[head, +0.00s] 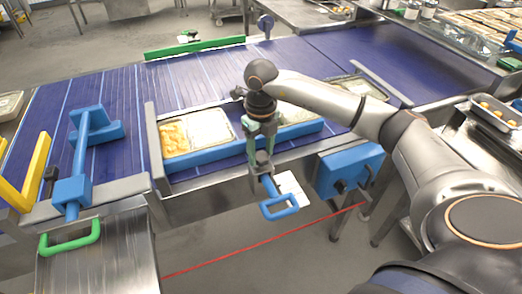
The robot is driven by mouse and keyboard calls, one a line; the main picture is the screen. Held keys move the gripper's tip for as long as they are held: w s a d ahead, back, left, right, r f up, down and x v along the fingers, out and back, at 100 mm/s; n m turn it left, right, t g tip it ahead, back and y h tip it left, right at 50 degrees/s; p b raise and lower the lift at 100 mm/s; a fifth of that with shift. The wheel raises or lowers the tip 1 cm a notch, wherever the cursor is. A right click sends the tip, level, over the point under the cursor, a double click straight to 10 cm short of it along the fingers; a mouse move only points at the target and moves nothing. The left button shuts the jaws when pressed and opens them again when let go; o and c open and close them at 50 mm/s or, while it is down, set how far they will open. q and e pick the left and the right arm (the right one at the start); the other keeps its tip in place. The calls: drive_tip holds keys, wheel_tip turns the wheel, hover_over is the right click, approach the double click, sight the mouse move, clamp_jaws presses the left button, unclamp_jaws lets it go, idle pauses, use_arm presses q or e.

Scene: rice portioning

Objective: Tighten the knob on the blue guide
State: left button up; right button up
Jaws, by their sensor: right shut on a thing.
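A long blue guide (210,154) lies along the near edge of the conveyor, in front of the food trays. A small dark knob (262,160) shows at its near side, mostly hidden by my gripper. My right gripper (262,153) points down over the belt's near edge, with its fingers shut on the knob. A blue looped handle (279,208) hangs just below and is apart from my fingers as far as I can tell. My left gripper is not in view.
Trays of food (175,140) stand behind the blue guide. A blue post-and-block fixture (80,165) and a yellow bracket (36,170) stand at the left, above a green handle (70,240). A blue box (345,172) hangs at the right. The belt (120,95) is clear farther back.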

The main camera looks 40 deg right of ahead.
sight(261, 155)
idle(0.4)
drive_tip(key=o, duration=1.4)
drive_tip(key=shift+c, duration=0.2)
drive_tip(key=shift+r, duration=0.15)
wheel_tip(261, 155, up, 12)
drive_tip(key=shift+r, duration=0.15)
